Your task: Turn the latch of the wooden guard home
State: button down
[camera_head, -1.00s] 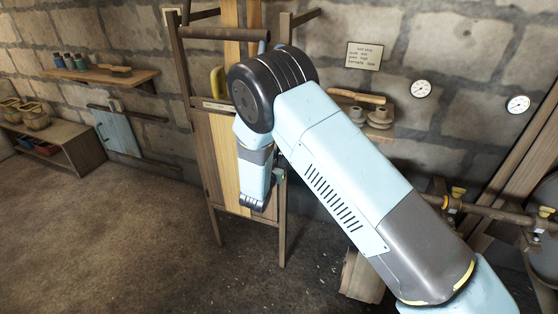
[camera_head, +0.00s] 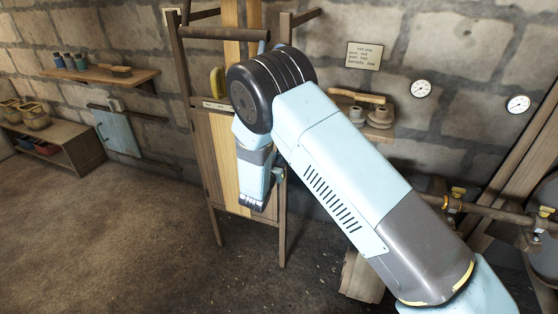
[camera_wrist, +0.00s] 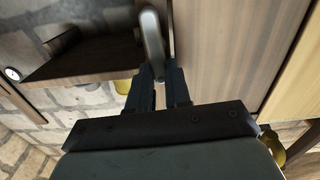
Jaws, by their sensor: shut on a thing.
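The wooden guard (camera_head: 203,160) is a framed stand with plank panels in the head view. Its pale brown planks (camera_wrist: 215,50) fill the right of the wrist view. The latch (camera_wrist: 152,38) looks like a grey, rounded metal lever beside the plank edge, running up from between my fingers. My gripper (camera_wrist: 160,72) is shut on the lower end of this lever. In the head view my own arm hides the gripper and the latch, so the latch's angle against the guard cannot be told there.
A dark wooden ledge (camera_wrist: 85,62) lies left of the latch in the wrist view. In the head view a shelf with pots (camera_head: 378,118) is right of the guard, and pipework (camera_head: 470,208) stands further right. The floor (camera_head: 110,240) at left is clear.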

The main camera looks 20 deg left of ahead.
jog(key=shift+a+f+n, duration=0.4)
jog(key=shift+a+n, duration=0.05)
jog(key=shift+n, duration=2.4)
jog(key=shift+a+f+n, duration=0.4)
jog(key=shift+f+n, duration=0.05)
jog(key=shift+n, duration=2.35)
jog(key=shift+a+f+n, duration=0.4)
jog(key=shift+a+n, duration=0.05)
jog(key=shift+n, duration=2.4)
jog(key=c, duration=1.1)
grip_release()
jog(key=shift+w, duration=0.1)
jog(key=shift+o, duration=0.2)
jog(key=s, duration=1.3)
jog(key=shift+s+a, duration=0.4)
jog(key=shift+a, duration=0.05)
jog(key=shift+f, duration=0.1)
